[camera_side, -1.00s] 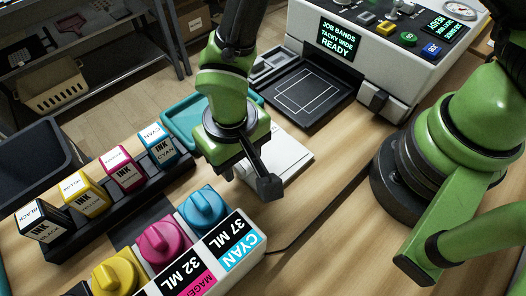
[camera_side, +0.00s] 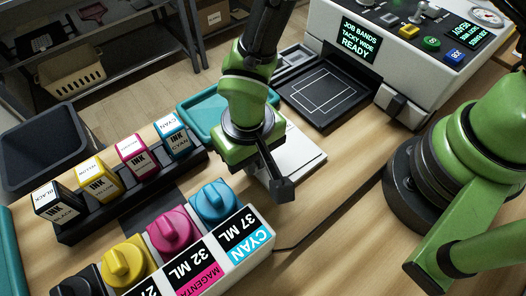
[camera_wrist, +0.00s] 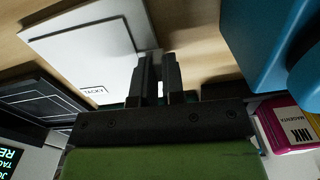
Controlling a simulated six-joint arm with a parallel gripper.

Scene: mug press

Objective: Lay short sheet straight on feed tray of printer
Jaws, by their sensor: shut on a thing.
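A pale, flat stack of sheets (camera_side: 304,160) lies on the table left of the printer. It also shows in the wrist view (camera_wrist: 85,50), with a small label reading TACKY. My gripper (camera_side: 282,188) is low at the stack's near edge, and its fingers (camera_wrist: 157,58) are close together at that edge in the wrist view. They are shut on what looks like a pale sheet edge, mostly hidden by the fingers. The printer's feed tray (camera_side: 345,112) is a dark plate with white outlines, apart from my gripper. It also shows in the wrist view (camera_wrist: 45,98).
The printer (camera_side: 385,62) has a screen reading READY. A teal tray (camera_side: 200,112) stands behind my gripper. Ink boxes (camera_side: 98,183) stand in a dark rack at left. The unit with coloured knobs (camera_side: 213,203) is at the front. Bare table lies right of my gripper.

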